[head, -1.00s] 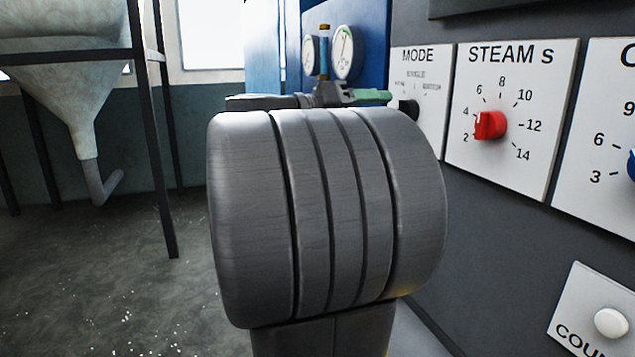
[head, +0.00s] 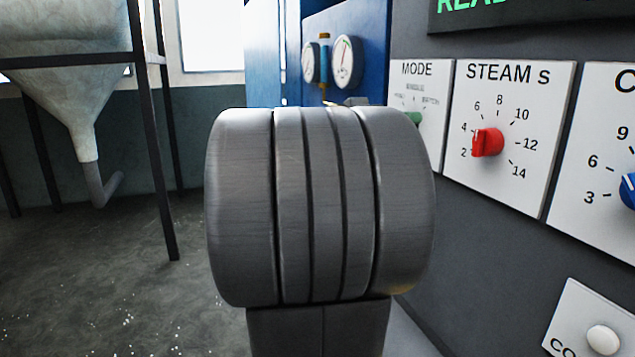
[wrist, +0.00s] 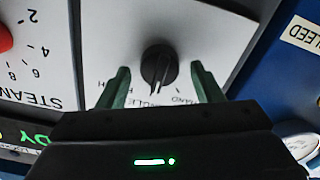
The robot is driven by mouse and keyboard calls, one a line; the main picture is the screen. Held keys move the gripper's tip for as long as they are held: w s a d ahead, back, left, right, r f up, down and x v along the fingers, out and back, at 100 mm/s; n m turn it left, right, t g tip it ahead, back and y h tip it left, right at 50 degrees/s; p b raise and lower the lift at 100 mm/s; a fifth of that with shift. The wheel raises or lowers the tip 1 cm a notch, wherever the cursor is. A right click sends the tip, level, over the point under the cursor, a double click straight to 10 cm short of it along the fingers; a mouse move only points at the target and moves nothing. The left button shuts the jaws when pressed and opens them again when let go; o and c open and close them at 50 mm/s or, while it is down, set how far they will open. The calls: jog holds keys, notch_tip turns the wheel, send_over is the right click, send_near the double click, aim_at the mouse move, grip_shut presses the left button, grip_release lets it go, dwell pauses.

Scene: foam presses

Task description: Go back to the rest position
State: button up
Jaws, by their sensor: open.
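My gripper (wrist: 160,72) is open, with its two green fingers apart in the wrist view. The black mode knob (wrist: 159,64) shows between the fingertips, with a gap on each side. I cannot tell how far the tips are from the panel. In the head view my own thick grey arm hides most of the gripper. Only a small green piece of it (head: 413,118) shows in front of the white MODE plate (head: 432,82), where the knob is hidden.
The panel also has a red steam knob (head: 487,142), a blue knob (head: 628,190), a white button (head: 603,340) and a display (head: 530,12) with green letters. Two gauges (head: 346,62) are behind my arm. A hopper on a frame (head: 70,95) stands left, with open floor below.

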jog(key=shift+s+a+m+p, duration=0.25)
jog(key=shift+a+m+p, duration=0.05)
jog(key=shift+a+m, duration=0.35)
jog(key=shift+s+a+m+p, duration=0.2)
jog(key=shift+a+m+p, duration=0.05)
jog(key=shift+a+m, duration=0.35)
jog(key=shift+s+a+m+p, duration=0.25)
jog(key=shift+a+m+p, duration=0.05)
jog(key=shift+a+m, duration=0.35)
jog(key=shift+d+f, duration=0.1)
